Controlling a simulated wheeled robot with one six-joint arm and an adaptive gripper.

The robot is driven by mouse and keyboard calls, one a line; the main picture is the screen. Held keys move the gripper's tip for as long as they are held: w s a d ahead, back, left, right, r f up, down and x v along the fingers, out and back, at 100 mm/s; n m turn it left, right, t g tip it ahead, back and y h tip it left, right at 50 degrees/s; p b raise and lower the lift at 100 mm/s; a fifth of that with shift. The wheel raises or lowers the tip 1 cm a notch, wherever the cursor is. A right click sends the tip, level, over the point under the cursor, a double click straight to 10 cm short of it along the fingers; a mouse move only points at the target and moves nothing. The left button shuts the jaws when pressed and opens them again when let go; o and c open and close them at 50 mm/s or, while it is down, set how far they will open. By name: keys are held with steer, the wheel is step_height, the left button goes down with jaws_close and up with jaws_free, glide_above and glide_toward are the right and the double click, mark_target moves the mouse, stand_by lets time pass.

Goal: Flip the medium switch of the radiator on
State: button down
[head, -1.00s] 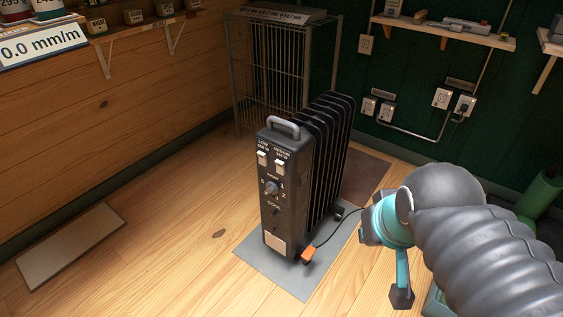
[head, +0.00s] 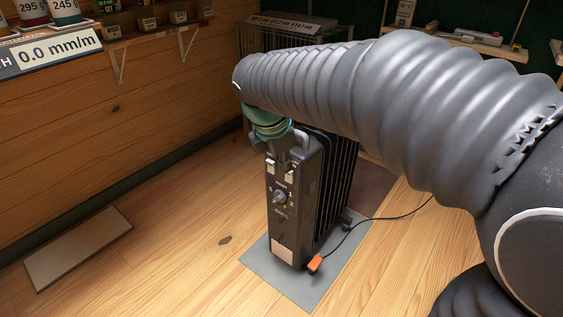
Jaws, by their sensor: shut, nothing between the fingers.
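The black radiator (head: 284,215) stands upright on a grey mat, its control panel facing me. Two white switches sit near the top of the panel: the low switch (head: 270,166) on the left and the medium switch (head: 289,171) on the right. I cannot tell their on or off positions at this size. A round knob (head: 279,197) is below them. My gripper (head: 257,145) is at the radiator's top left, just above and beside the low switch. Its teal wrist shows, the fingers are mostly hidden, and it is shut and empty. My arm covers the radiator's upper back.
A black cord with an orange piece (head: 315,263) lies by the radiator's foot and runs right. A wire cage (head: 250,40) stands behind. A flat board (head: 78,248) lies on the floor at left. The wooden floor in front of the radiator is clear.

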mark_target(288, 176)
steer(key=w+a+f+n, duration=0.1)
steer(key=w+a+n, duration=0.2)
steer(key=a+n, duration=0.1)
steer(key=shift+a+f+n+h, duration=0.3)
steer(key=shift+a+n+h, duration=0.1)
steer(key=shift+a, duration=0.35)
steer(key=w+d+f, duration=0.1)
steer(key=w+f, duration=0.1)
steer(key=f, duration=0.1)
steer(key=w+d+f+b, duration=0.1)
steer(key=w+d+f, duration=0.1)
steer(key=f, duration=0.1)
steer(key=w+d+f, duration=0.1)
steer(key=w+f, duration=0.1)
steer(key=shift+d+f, duration=0.4)
